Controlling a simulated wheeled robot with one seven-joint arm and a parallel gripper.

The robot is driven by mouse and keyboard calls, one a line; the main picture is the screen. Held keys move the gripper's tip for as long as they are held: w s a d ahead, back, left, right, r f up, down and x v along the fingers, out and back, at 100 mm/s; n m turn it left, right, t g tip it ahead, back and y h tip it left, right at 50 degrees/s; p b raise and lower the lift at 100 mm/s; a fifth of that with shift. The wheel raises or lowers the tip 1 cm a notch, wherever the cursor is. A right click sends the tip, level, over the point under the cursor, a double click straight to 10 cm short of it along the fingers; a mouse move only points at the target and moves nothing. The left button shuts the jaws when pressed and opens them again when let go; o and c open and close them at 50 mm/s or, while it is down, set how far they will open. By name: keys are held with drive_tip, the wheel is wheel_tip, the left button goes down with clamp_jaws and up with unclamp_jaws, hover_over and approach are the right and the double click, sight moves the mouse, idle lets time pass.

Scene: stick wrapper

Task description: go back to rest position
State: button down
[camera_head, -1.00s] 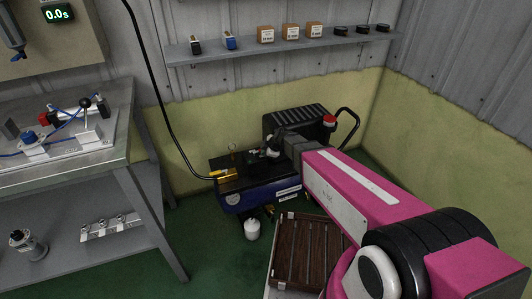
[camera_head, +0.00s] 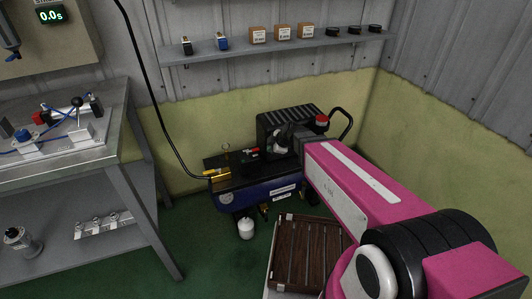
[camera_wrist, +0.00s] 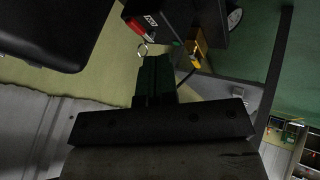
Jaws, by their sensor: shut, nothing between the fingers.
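My gripper shows in the wrist view (camera_wrist: 155,68), with its dark fingers together and nothing held between them. In the head view my magenta arm reaches from the lower right toward the blue and black air compressor (camera_head: 255,190). The gripper end there is largely hidden behind the arm, near the compressor's black motor housing (camera_head: 290,125). In the wrist view the fingertips lie below the compressor's dark panel (camera_wrist: 185,18), which carries a red switch and a ring. They appear apart from it.
A metal workbench (camera_head: 110,155) with pneumatic parts stands at the left. A wall shelf (camera_head: 280,47) holds boxes and small items. A black hose (camera_head: 150,90) hangs to the compressor. The right wall is close.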

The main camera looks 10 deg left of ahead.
drive_tip(key=s+d+m+g+h, duration=0.2)
drive_tip(key=d+m, duration=0.8)
drive_tip(key=d, duration=0.5)
drive_tip(key=s+d+m+g+h, duration=0.1)
drive_tip(key=s+d+m+h, duration=0.3)
drive_tip(key=d+m, duration=0.7)
drive_tip(key=s+d, duration=0.2)
drive_tip(key=d, duration=0.3)
drive_tip(key=shift+d+g, duration=0.25)
drive_tip(key=shift+g, duration=0.15)
drive_tip(key=shift+s, duration=0.1)
